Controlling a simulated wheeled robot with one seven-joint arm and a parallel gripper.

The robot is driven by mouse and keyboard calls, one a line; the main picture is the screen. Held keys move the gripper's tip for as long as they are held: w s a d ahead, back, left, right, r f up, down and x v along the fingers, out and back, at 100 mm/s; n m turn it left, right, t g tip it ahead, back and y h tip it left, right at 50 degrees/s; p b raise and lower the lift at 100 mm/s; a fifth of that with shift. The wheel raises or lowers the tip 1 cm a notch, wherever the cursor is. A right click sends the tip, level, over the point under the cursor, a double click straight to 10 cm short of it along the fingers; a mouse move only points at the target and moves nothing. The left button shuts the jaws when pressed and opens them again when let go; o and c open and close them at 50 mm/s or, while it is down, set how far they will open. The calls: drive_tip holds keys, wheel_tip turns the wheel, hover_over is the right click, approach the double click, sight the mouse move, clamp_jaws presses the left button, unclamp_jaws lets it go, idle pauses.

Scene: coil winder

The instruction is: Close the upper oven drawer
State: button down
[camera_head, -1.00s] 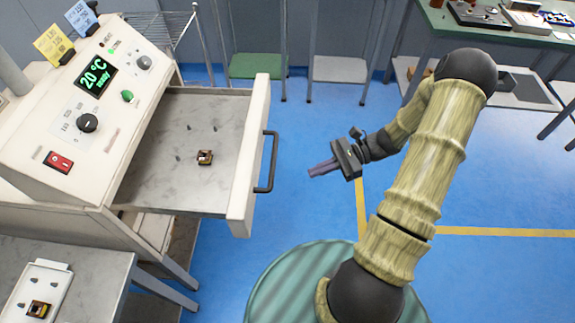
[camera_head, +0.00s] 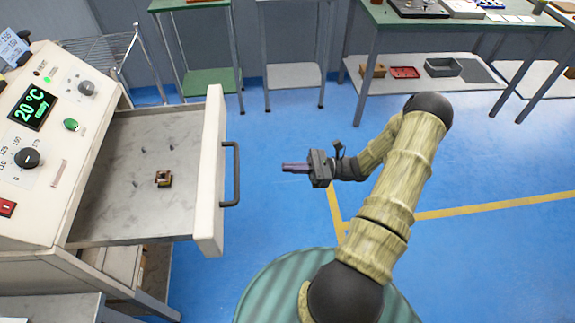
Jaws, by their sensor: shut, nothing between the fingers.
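The upper oven drawer (camera_head: 120,228) is pulled out to the right of the white oven (camera_head: 58,130). Its white front panel (camera_head: 211,165) carries a dark bar handle (camera_head: 235,174) on its outer face. A small brown and black coil part (camera_head: 163,179) lies on the drawer's grey floor, with several small dark pegs near it. My gripper (camera_head: 286,167) is shut and empty. It points left toward the handle from the right, with a clear gap between its fingertips and the handle.
The oven's display reads 20 °C. A green table (camera_head: 450,17) with a lower shelf (camera_head: 425,78) stands at the back right. Smaller stands (camera_head: 295,76) stand behind the drawer. Blue floor (camera_head: 480,155) with yellow lines is free at right.

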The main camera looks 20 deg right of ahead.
drive_tip(key=p+x, duration=0.1)
drive_tip(key=x, duration=1)
drive_tip(key=shift+a+p, duration=0.35)
drive_tip(key=shift+w+r, duration=0.1)
drive_tip(key=shift+w, duration=0.05)
